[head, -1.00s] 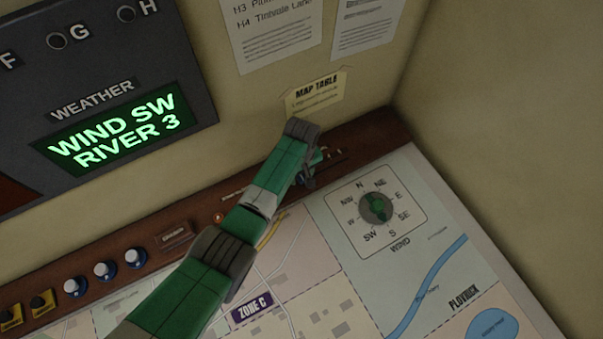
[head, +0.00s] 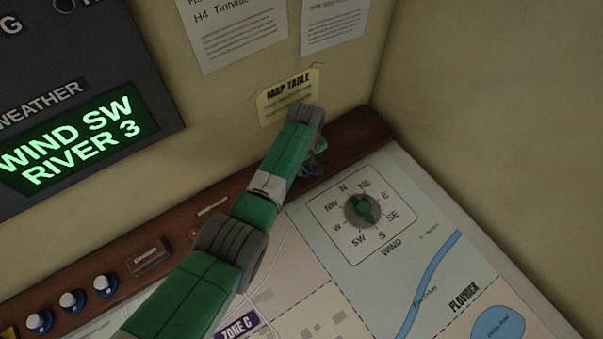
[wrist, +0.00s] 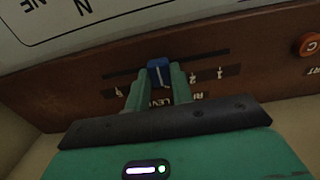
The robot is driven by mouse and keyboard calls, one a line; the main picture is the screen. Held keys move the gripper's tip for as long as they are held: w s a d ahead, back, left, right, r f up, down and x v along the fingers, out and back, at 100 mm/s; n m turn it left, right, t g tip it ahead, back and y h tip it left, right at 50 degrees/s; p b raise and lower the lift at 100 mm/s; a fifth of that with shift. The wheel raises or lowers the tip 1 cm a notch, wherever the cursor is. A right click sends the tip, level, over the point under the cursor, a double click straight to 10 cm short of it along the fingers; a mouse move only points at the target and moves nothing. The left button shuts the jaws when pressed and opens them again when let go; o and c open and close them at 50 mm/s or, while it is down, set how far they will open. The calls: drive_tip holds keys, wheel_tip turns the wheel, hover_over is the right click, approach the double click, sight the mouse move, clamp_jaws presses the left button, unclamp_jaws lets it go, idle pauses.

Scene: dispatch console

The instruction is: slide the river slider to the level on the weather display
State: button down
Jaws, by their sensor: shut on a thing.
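The weather display (head: 78,145) is at the left of the head view and reads "WIND SW" and "RIVER 3" in green. The river slider's blue knob (wrist: 159,72) sits in a dark slot in the brown panel in the wrist view. My gripper (wrist: 158,88) is shut on this knob, one green finger on each side. The slot's scale shows 1 and 2 to the right and a 5 to the left. The marks between are hidden by the fingers and knob, so the exact level cannot be read. In the head view my gripper (head: 316,158) covers the slider.
The map table (head: 440,205) with its wind dial (head: 362,210) lies right of my arm. Blue-based knobs (head: 72,301) line the brown rail at left. An orange button (wrist: 308,45) is right of the slot. Walls meet beyond the rail's far end.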

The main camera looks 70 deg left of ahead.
drive_tip(key=shift+s, duration=0.1)
drive_tip(key=c, duration=1.2)
unclamp_jaws()
wheel_tip(320, 180, up, 8)
drive_tip(key=shift+f+p, duration=0.1)
drive_tip(key=shift+p, duration=0.9)
